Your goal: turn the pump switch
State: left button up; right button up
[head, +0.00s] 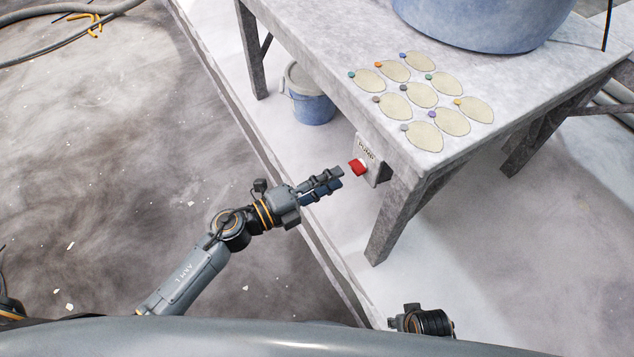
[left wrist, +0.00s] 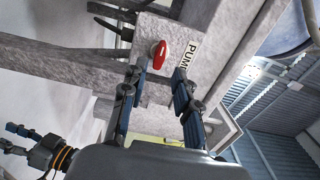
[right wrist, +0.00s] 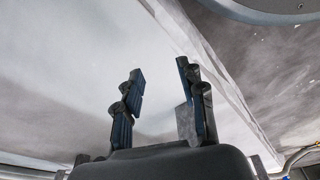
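The pump switch is a red knob (head: 357,167) on a grey box (head: 373,165) marked with a PUMP label, fixed at the table's front edge. In the left wrist view the red knob (left wrist: 159,55) shows ahead of and between the fingertips, beside the PUMP label (left wrist: 189,54). My left gripper (head: 334,178) is open and points at the knob, a little short of it, with nothing between its fingers. My right gripper (right wrist: 160,80) is open and empty in the right wrist view, facing pale floor, away from the switch.
The grey table (head: 330,65) carries several flat cream-coloured ovals (head: 422,95) with coloured dots and a large blue tub (head: 480,20). A hose (head: 70,12) lies at top left.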

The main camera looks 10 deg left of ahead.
aim_at(353, 170)
pick_arm(q)
jog(key=x, duration=0.3)
jog(key=shift+w+d, duration=0.15)
pick_arm(e)
jog(key=shift+s+f, duration=0.2)
jog(key=shift+f, duration=0.2)
pick_arm(q)
jog(key=shift+w+d, duration=0.45)
jog(key=shift+d, duration=0.15)
pick_arm(e)
jog(key=shift+s+f, duration=0.2)
jog(key=shift+f, duration=0.2)
pick_arm(q)
grip_shut()
jog(key=m, duration=0.4)
jog(key=shift+f+m, duration=0.1)
jog(key=shift+m, duration=0.3)
jog(key=m, duration=1.2)
jog(key=shift+a, duration=0.1)
jog(key=shift+c, duration=1)
grip_release()
jog(key=shift+m, duration=0.5)
jog(key=o, duration=0.4)
